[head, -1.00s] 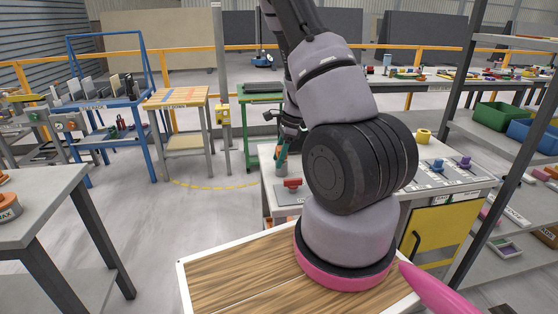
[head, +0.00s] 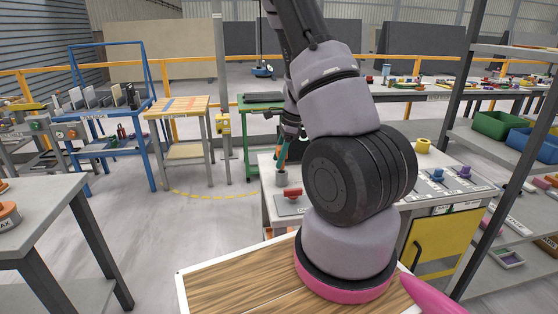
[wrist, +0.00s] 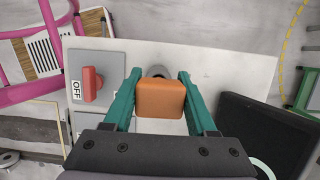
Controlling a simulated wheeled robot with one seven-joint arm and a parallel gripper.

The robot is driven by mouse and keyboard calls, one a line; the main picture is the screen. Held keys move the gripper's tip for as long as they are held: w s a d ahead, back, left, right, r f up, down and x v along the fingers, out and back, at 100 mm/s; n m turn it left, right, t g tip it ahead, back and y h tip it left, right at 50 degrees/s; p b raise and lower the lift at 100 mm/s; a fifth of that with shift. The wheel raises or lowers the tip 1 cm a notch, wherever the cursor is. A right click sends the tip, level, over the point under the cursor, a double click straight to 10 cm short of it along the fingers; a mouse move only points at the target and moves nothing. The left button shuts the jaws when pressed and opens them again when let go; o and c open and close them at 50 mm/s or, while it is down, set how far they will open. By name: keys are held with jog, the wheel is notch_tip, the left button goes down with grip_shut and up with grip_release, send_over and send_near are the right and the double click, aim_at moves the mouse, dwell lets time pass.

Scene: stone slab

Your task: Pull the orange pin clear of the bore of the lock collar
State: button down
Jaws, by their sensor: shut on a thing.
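The orange pin (wrist: 160,98) shows its block-like orange head in the wrist view. My gripper (wrist: 160,75) has its two teal fingers on either side of that head and is shut on it. A grey round part, seemingly the lock collar (wrist: 157,71), shows just beyond the head. The head covers most of it, so I cannot tell how far the shank sits in the bore.
A red switch (wrist: 92,84) marked OFF stands left of the pin on a grey plate. A dark panel (wrist: 268,135) is at the right. In the head view a yellow door (head: 440,236) is on the bench front, and a shelf rack (head: 475,110) rises at the right.

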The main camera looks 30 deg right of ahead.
aim_at(279, 147)
jog(key=shift+r, duration=0.2)
jog(key=shift+r, duration=2.9)
